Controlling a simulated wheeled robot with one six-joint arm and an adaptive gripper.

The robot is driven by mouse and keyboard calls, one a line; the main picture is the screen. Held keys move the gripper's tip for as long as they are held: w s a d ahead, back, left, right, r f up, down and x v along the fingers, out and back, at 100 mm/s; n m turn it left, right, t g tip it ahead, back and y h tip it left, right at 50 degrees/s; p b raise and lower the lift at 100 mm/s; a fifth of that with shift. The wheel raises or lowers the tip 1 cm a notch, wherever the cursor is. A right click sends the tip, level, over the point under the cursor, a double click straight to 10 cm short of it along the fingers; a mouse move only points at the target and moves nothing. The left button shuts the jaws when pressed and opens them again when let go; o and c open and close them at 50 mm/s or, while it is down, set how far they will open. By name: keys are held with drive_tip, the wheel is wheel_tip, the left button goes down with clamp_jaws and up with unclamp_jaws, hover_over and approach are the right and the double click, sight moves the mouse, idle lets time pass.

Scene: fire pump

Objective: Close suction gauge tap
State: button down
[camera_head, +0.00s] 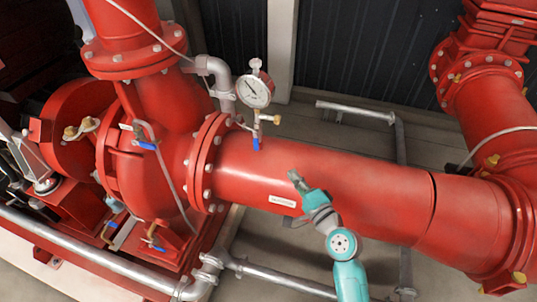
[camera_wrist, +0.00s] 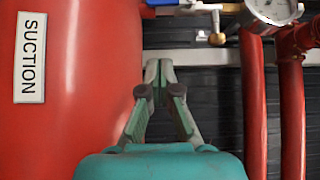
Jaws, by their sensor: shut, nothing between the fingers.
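The suction gauge (camera_head: 255,90) is a round white dial on a short stem above the red suction pipe (camera_head: 340,190). Its tap, with a blue handle (camera_head: 256,144), sits below the dial beside a brass fitting (camera_head: 276,119). In the wrist view the gauge (camera_wrist: 275,8) is cut off at the top right, and a bit of the blue handle (camera_wrist: 162,2) shows at the top edge. My gripper (camera_head: 293,175) is shut and empty, to the lower right of the tap and apart from it. Its fingertips meet in the wrist view (camera_wrist: 158,70).
A white SUCTION label (camera_wrist: 30,57) is on the red pipe at the left of the wrist view. The bolted flange (camera_head: 207,165) and red pump casing (camera_head: 140,180) stand left of the tap. A grey pipe rail (camera_head: 355,110) runs behind.

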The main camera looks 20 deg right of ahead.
approach(259, 143)
drive_tip(key=w+d, duration=0.1)
drive_tip(key=w, duration=0.2)
drive_tip(key=w+d+f, duration=0.1)
drive_tip(key=shift+w+d, duration=0.2)
drive_tip(key=shift+d, duration=0.15)
drive_tip(key=shift+w+a, duration=0.7)
drive_tip(key=shift+a, duration=0.35)
drive_tip(key=shift+w+a, duration=0.45)
drive_tip(key=shift+a, duration=0.15)
drive_tip(key=shift+a+f, duration=0.1)
